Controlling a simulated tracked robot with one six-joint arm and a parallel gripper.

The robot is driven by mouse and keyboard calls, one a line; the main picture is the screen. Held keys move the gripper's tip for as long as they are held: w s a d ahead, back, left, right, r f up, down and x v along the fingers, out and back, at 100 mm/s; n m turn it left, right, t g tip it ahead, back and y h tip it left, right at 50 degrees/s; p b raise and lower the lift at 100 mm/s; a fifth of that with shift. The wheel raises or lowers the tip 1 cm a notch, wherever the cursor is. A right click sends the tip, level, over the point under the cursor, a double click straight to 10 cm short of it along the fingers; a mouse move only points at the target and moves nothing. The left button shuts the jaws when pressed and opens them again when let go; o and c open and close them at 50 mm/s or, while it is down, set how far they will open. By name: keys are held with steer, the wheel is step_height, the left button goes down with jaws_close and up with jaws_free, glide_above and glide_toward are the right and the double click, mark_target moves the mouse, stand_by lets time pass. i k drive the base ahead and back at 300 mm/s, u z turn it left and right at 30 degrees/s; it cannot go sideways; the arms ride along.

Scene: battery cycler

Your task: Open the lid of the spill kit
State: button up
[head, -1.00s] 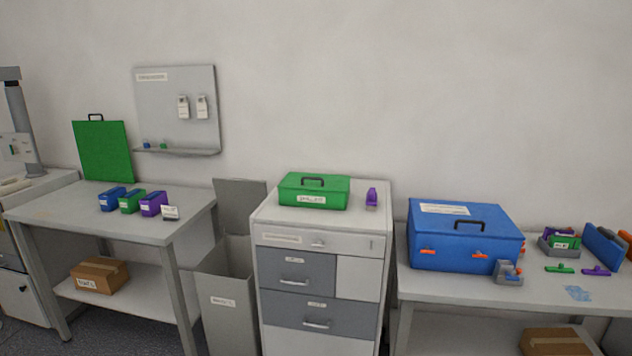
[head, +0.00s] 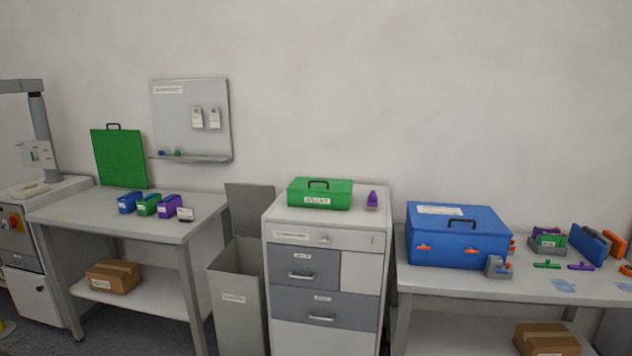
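A green case (head: 320,194) with a dark handle on its lid (head: 319,184) sits on top of the grey and white drawer cabinet (head: 279,213). Its lid is closed. A white label is on its front, too small to read surely; this looks like the spill kit. A larger blue case (head: 455,240), also closed, with a dark handle and orange latches, stands on the right table. My gripper is not in view.
A purple object (head: 372,199) stands right of the green case. A bin (head: 237,290) with its lid up is left of the cabinet. The left table (head: 90,212) holds small blue, green and purple boxes and an upright green panel (head: 119,159). The right table (head: 420,281) holds small tools.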

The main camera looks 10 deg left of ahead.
mark_target(302, 184)
steer(key=k, duration=0.25)
steer(key=u, duration=0.3)
steer(key=i, duration=0.4)
steer(key=u, duration=0.7)
steer(key=i, duration=0.6)
steer(key=u, duration=0.45)
steer(key=i, duration=1.8)
steer(key=z, duration=1)
steer(key=i, duration=0.6)
steer(key=z, duration=0.45)
